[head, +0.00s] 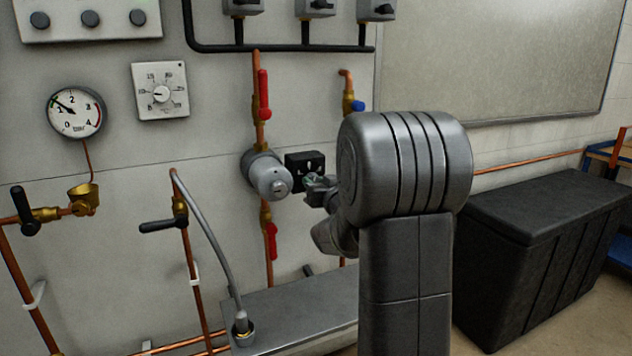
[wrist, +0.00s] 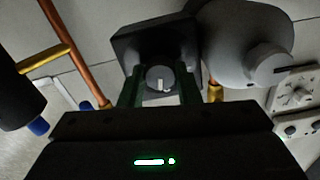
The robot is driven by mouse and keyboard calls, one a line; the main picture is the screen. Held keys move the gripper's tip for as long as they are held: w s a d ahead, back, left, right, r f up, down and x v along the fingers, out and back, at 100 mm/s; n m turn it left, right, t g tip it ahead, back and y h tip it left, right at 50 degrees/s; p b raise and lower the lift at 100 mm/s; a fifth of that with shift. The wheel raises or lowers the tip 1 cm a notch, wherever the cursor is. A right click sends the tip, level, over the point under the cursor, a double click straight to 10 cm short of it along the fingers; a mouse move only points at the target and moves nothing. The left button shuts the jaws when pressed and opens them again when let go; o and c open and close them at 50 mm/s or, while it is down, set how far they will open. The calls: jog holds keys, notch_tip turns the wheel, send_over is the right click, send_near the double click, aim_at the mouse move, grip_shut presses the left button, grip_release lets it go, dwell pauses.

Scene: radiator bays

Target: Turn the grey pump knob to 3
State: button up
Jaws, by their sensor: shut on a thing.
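The grey pump knob (wrist: 154,73) sits on the face of a black box (wrist: 138,42) in the wrist view, with a pale pointer mark toward the lower part of that picture. My gripper (wrist: 160,92) has one finger on each side of the knob and is shut on it. In the head view the black box (head: 304,160) is on the right of the round grey pump body (head: 268,175). My gripper (head: 316,184) reaches its front there, and the knob is mostly hidden. No numbers around the knob can be read.
Copper pipes with a red-handled valve (head: 263,95) and a blue-handled valve (head: 357,106) run close by. A pressure gauge (head: 75,112) and a white dial (head: 160,91) are on the wall at left. A black chest (head: 540,250) stands at right.

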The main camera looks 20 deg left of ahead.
jog(key=shift+m+p, duration=2)
jog(key=shift+m, duration=2.6)
jog(key=o, duration=1)
jog(key=v, duration=1.3)
jog(key=shift+s+d, duration=0.25)
jog(key=shift+s, duration=0.05)
jog(key=shift+a, duration=0.1)
